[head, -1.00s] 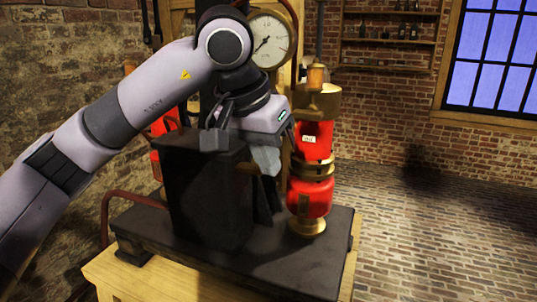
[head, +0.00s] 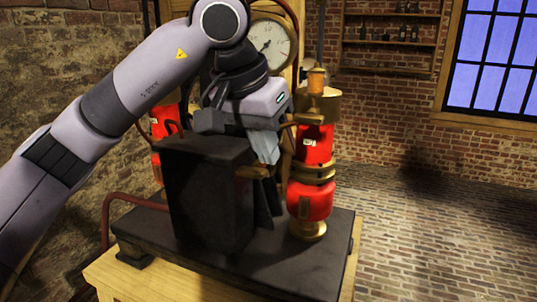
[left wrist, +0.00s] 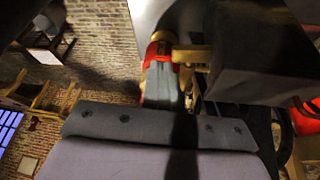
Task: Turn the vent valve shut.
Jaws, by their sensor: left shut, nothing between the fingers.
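The right red jar (head: 309,199) with brass bands stands upright on the dark base. A brass arm (head: 305,119) juts left from its upper part, and a brass stub (head: 250,172) shows beside the black box; I cannot tell which, if either, is the vent valve's handle. My left gripper (head: 266,149) points down between the black box and this jar, shut and empty. In the left wrist view its pale fingers (left wrist: 162,84) are in front of red and brass parts (left wrist: 160,48); contact cannot be told. My right gripper is not in view.
The black box (head: 208,195) stands close left of my gripper on the dark base (head: 295,265). Another red jar (head: 163,122) is partly hidden behind my arm. A round gauge (head: 270,43) is behind. The floor at right is open.

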